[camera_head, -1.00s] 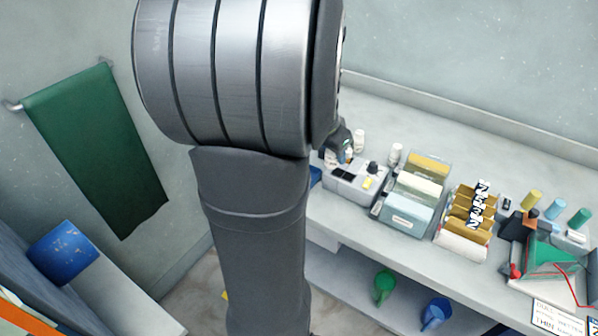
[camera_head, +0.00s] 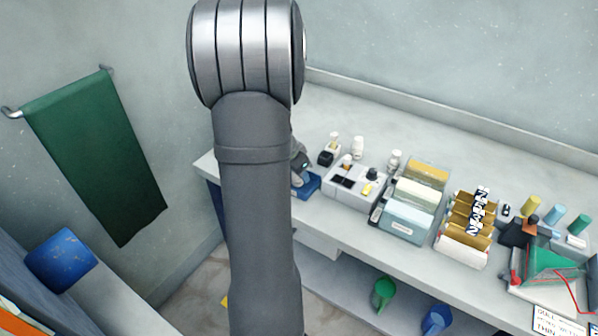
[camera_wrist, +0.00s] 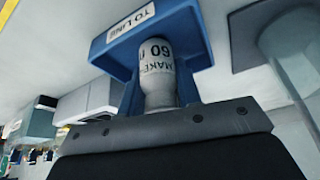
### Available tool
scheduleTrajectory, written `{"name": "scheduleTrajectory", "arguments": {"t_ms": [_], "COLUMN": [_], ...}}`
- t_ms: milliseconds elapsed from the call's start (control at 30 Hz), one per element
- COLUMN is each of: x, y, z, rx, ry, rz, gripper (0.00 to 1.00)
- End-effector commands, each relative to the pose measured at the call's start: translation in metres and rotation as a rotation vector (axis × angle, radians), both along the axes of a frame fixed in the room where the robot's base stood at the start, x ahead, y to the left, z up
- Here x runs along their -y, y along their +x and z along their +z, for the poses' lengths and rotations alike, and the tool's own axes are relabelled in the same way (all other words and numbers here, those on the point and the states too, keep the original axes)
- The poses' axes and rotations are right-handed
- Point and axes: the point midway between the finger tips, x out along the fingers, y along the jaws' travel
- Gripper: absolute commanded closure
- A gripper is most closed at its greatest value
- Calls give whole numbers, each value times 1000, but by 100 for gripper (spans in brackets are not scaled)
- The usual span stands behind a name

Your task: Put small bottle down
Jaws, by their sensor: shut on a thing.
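The small bottle (camera_wrist: 157,75) is white with dark lettering that reads upside down in the wrist view. My gripper (camera_wrist: 160,122) is shut on it; the fingertips themselves are mostly hidden. The bottle lies in front of a blue tray (camera_wrist: 118,52) marked "TO LINE", and I cannot tell whether it touches the tray. In the head view my gripper (camera_head: 299,168) is at the left end of the bench, over the blue tray (camera_head: 309,187). The held bottle cannot be made out there.
Right of the tray stands a pale block (camera_head: 367,195) with dark slots. Behind are a small bottle on a black stand (camera_head: 326,158) and white bottles (camera_head: 358,148) and (camera_head: 395,160). Racks of panels (camera_head: 408,215) stand further right. The bench back is clear.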

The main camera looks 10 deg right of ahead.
Motion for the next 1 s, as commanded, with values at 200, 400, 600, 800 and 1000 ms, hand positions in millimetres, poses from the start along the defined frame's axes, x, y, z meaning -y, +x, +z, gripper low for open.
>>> {"name": "scheduleTrajectory", "arguments": {"t_ms": [200, 400, 600, 800, 1000], "x": [0, 0, 0, -1, -10], "y": [0, 0, 0, 0, -5], "z": [0, -2, -2, 4, 32], "rx": [1, 1, 1, 3, 6], "ry": [0, 0, 0, -1, -1], "rz": [0, 0, 0, 1, 2], "gripper": [92, 49, 47, 47, 47]}}
